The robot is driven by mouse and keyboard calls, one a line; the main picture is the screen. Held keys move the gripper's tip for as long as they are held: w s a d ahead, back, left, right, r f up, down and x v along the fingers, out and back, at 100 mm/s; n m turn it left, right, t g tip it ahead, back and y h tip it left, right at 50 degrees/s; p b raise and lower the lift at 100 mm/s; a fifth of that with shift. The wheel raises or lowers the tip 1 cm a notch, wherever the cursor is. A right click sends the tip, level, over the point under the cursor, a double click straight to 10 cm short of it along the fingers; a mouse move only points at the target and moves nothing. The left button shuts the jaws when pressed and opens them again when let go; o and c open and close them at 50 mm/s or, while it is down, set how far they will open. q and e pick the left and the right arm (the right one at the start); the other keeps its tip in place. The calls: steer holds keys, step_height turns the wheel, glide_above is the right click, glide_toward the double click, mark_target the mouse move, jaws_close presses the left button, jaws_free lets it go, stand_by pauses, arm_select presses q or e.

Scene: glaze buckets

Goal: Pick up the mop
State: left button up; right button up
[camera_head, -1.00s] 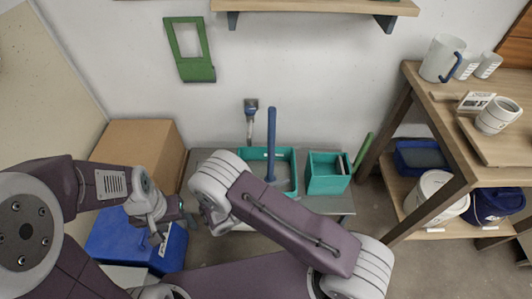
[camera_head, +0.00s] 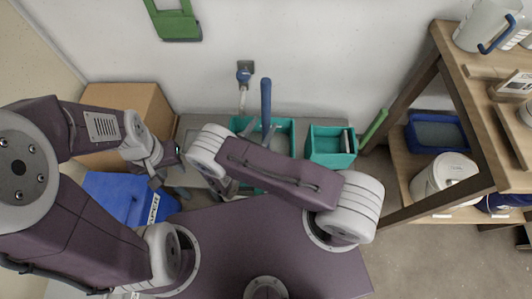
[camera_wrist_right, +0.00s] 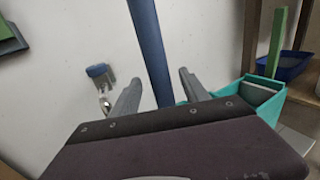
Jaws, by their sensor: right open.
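The mop has a blue handle (camera_head: 266,95) standing upright in a teal bucket (camera_head: 286,130) by the wall. In the right wrist view the handle (camera_wrist_right: 148,40) rises between the two grey fingers of my right gripper (camera_wrist_right: 158,77). That gripper is open, and its fingers lie to either side of the handle. In the head view my right arm hides most of the gripper and the mop's lower end. My left gripper (camera_head: 165,177) is at the left, above a blue box, well away from the mop; its jaws are too unclear to read.
A cardboard box (camera_head: 150,105) and blue box (camera_head: 115,195) stand left. A wooden shelf (camera_head: 452,85) borders the right.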

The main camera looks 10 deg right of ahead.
steer(key=x, duration=0.5)
steer(key=shift+s+r, duration=0.1)
jaws_close()
stand_by(1.2)
